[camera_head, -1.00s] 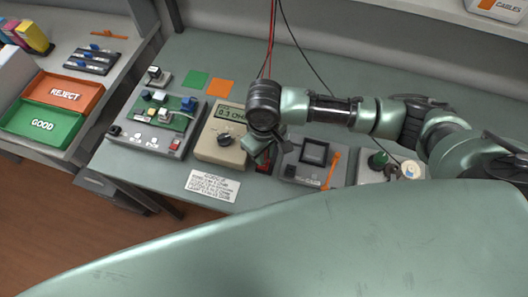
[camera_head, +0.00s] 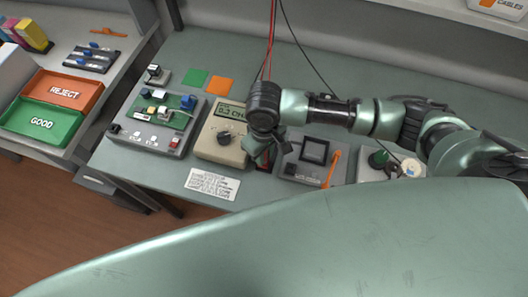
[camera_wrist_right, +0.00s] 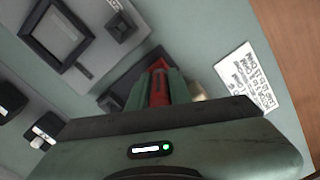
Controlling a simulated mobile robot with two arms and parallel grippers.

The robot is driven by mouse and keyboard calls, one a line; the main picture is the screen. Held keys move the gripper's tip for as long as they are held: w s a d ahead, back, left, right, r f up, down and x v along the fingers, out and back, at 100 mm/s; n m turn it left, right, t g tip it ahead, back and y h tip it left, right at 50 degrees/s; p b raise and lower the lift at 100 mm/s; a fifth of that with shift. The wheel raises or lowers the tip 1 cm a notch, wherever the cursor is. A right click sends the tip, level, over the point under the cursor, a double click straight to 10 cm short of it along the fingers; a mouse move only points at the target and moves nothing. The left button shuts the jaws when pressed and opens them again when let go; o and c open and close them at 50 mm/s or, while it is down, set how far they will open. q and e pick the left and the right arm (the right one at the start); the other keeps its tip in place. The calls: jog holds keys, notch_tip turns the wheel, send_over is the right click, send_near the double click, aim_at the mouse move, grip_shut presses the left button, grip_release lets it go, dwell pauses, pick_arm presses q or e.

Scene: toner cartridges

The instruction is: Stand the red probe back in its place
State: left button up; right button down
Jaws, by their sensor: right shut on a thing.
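My right gripper (camera_head: 262,158) is low over the bench, between the beige meter (camera_head: 213,150) and the grey unit with a dark square window (camera_head: 314,150). In the right wrist view its green fingers (camera_wrist_right: 158,92) are shut on the red probe (camera_wrist_right: 158,82). The probe's red body shows between the fingers, and its lower end is hidden. A dark block (camera_wrist_right: 122,84) lies behind the fingers in that view. I cannot tell whether the probe touches it. My left gripper is not in view.
A grey test fixture (camera_head: 140,133) stands left of the meter. A printed card (camera_head: 212,184) lies at the bench's front edge. A red and a black cable hang behind my right wrist. Reject (camera_head: 66,88) and good (camera_head: 40,122) trays are at the far left.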

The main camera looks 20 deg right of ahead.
jog(key=shift+f, duration=0.15)
jog(key=c, duration=1.2)
grip_release()
notch_tip(320, 180, up, 8)
jog(key=shift+f+b, duration=0.1)
jog(key=shift+b, duration=0.4)
